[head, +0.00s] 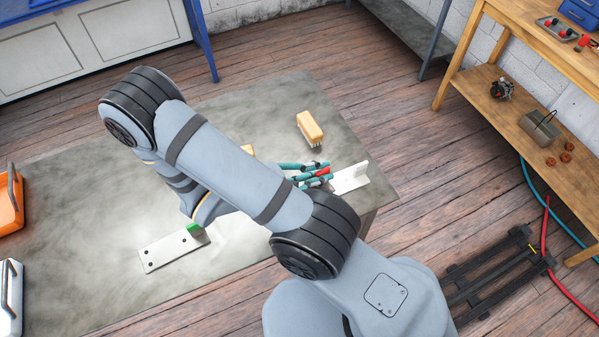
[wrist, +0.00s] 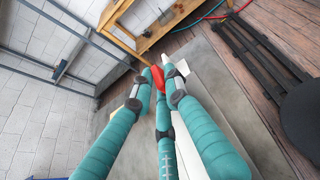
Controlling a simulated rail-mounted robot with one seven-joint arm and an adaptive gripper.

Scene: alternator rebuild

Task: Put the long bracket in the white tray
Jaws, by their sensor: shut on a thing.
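My gripper (head: 318,172) has teal fingers and is closed around a red-marked part (wrist: 157,78) at its fingertips. A white bracket (head: 350,181) with an upright tab lies at the gripper near the table's right corner; it seems to belong to the red mark, but the fingers hide the join. Another white bracket (head: 172,249), flat with dark holes and a green mark, lies at the table's front, partly behind my arm. I cannot tell for sure which bracket is longer. The white tray (head: 10,315) with a dark handle is cut off at the lower left edge.
An orange tray (head: 9,214) stands at the left edge. A yellow block (head: 310,127) lies beyond the gripper; another (head: 247,149) is mostly hidden by my arm. A wooden shelf (head: 484,84) with parts stands at right. The grey table (head: 80,185) is mostly clear at left.

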